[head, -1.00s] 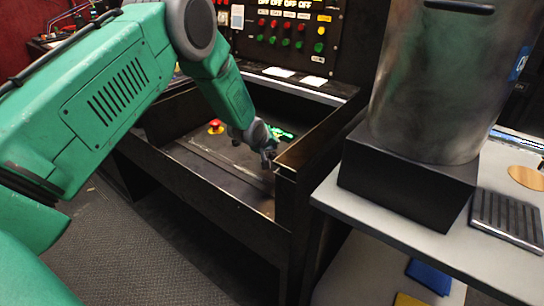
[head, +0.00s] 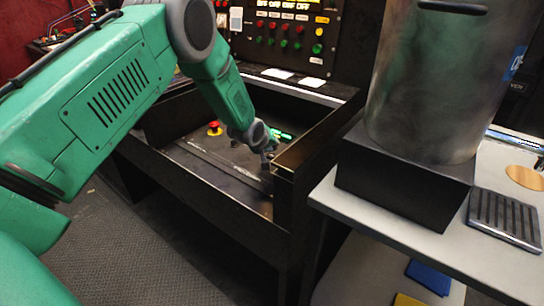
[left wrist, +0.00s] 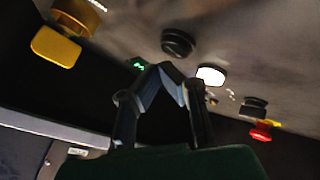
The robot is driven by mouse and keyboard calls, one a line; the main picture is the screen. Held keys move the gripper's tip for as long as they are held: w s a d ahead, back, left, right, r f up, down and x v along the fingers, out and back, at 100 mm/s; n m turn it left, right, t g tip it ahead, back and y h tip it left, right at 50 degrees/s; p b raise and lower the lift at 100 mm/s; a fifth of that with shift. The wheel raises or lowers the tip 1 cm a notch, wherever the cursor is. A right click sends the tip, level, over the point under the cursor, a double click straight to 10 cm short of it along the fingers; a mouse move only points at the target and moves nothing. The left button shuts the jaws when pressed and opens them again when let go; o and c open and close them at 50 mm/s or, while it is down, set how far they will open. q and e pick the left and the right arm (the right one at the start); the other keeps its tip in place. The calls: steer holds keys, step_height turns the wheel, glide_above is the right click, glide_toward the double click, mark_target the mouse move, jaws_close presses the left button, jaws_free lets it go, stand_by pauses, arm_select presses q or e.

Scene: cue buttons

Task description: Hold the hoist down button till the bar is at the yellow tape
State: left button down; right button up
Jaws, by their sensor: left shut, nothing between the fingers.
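My left gripper (head: 268,158) reaches down into the black open-topped console (head: 205,202). It is shut and empty, with its fingertips (left wrist: 162,70) together in the left wrist view. Close to the tips there are a round black button (left wrist: 178,42), a lit white button (left wrist: 211,75) and a small green light (left wrist: 138,64). I cannot tell which button is hoist down, or whether the tips touch one. A green glow (head: 284,135) shows just behind the gripper in the head view. I cannot make out the bar or the yellow tape. My right gripper is not in view.
A red mushroom button (head: 214,129) sits left of the gripper; a red one (left wrist: 261,131) shows in the left wrist view. A panel of coloured buttons (head: 290,30) stands behind. The console's walls surround the gripper.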

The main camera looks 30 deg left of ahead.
arm_select(q)
steer(key=shift+f, duration=0.35)
steer(key=shift+a, duration=0.15)
